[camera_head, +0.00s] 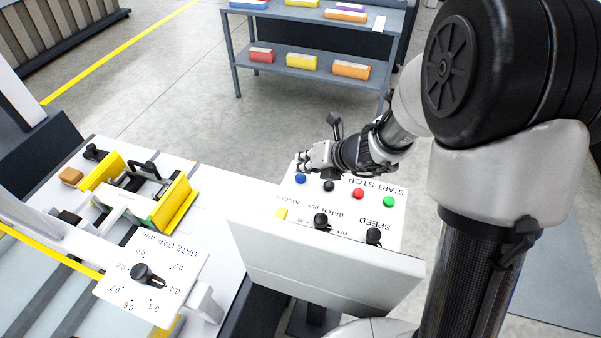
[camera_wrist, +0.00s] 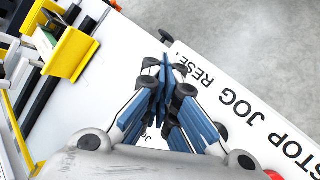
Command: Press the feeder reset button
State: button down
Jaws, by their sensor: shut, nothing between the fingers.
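The control panel (camera_head: 262,208) is white and carries a row of blue, black, red and green buttons. The blue button (camera_head: 300,178) is at the left end of the row in the head view. In the wrist view the partly covered word RESET is printed on the panel (camera_wrist: 213,85), beside JOG and STOP. My gripper (camera_head: 301,168) is shut and empty, with its fingertips close to the blue button. I cannot tell whether they touch it. In the wrist view the shut fingers (camera_wrist: 163,72) hide the blue button.
Black knobs (camera_head: 321,221) and a yellow square (camera_head: 280,213) are nearer on the panel. A red button (camera_head: 358,193) and green button (camera_head: 389,201) are to the right. The feeder with yellow guides (camera_head: 175,203) and a gate gap dial (camera_head: 148,274) stand left. A shelf (camera_head: 305,59) stands behind.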

aim_at(304, 175)
jog(key=shift+r, duration=0.1)
notch_tip(304, 175, up, 5)
jog(key=p, duration=0.4)
jog(key=shift+p, duration=0.4)
